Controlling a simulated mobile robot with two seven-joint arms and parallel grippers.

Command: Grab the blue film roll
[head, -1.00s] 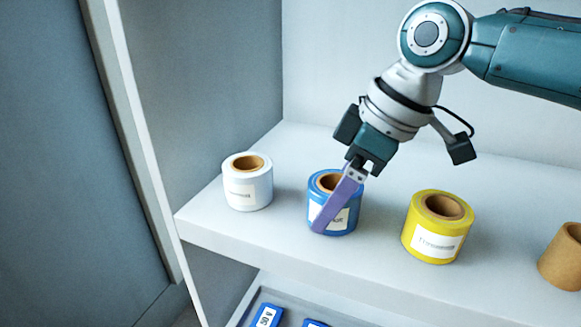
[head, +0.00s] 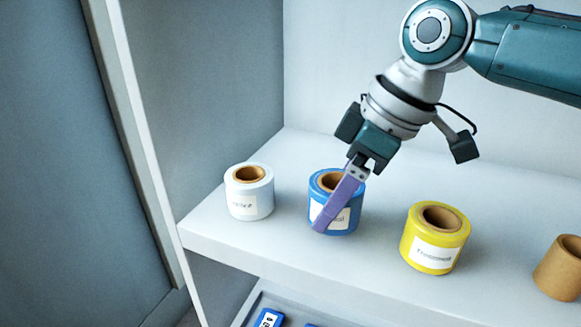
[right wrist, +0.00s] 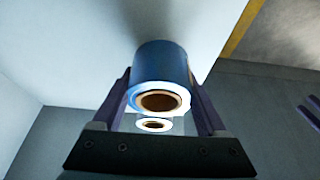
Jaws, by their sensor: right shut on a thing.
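The blue film roll (head: 352,217) stands upright on the white shelf, with a white label on its front and a brown core. My right gripper (head: 335,205) reaches down over it, one purple finger across its front; the other finger is hidden behind the roll in the head view. In the right wrist view the blue roll (right wrist: 160,65) sits between the two fingers (right wrist: 160,90), one on each side, and the gripper is shut on it. My left gripper is not in view.
A white roll (head: 249,203) stands to the left on the shelf (head: 300,255) and a yellow roll (head: 421,252) to the right. A brown roll (head: 556,272) is at the far right. A side wall bounds the left. Blue items (head: 268,318) lie on a lower level.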

